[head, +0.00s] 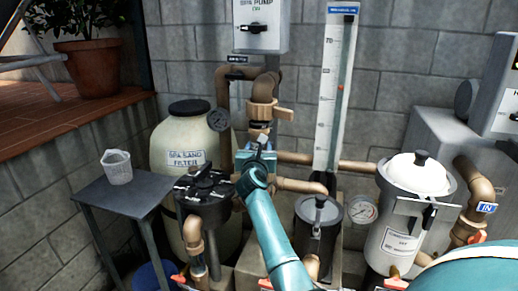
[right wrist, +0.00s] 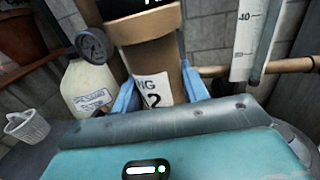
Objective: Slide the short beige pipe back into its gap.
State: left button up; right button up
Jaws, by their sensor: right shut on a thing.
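In the right wrist view, the short beige pipe (right wrist: 150,55) stands nearly upright between the blue fingers of my right gripper (right wrist: 160,93). In the head view, my right gripper (head: 257,157) is at the upright pipe run, just below the beige union fitting with a side handle (head: 263,113). The gripper and wrist hide most of the held pipe and the lower end of the gap there, so I cannot tell how the pipe ends meet the run. My left gripper is out of view.
A sand filter tank (head: 180,145) and gauge (head: 218,119) stand left of the gripper, with a black valve head (head: 208,185) close by. A flow meter (head: 335,90) and a white canister (head: 410,215) are to the right.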

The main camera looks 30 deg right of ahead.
jog(key=shift+b+x, duration=0.45)
jog(key=shift+x, duration=0.55)
jog(key=shift+s+d+r, duration=0.15)
jog(key=shift+d, duration=0.1)
jog(key=shift+d+r, duration=0.1)
jog(key=shift+c, duration=0.9)
jog(key=shift+d, duration=0.1)
jog(key=shift+d+r, duration=0.15)
jog(key=shift+d, duration=0.1)
jog(key=shift+c, duration=1)
jog(key=shift+w+d+b, duration=0.2)
jog(key=shift+w+b, duration=0.1)
jog(key=shift+b, duration=0.1)
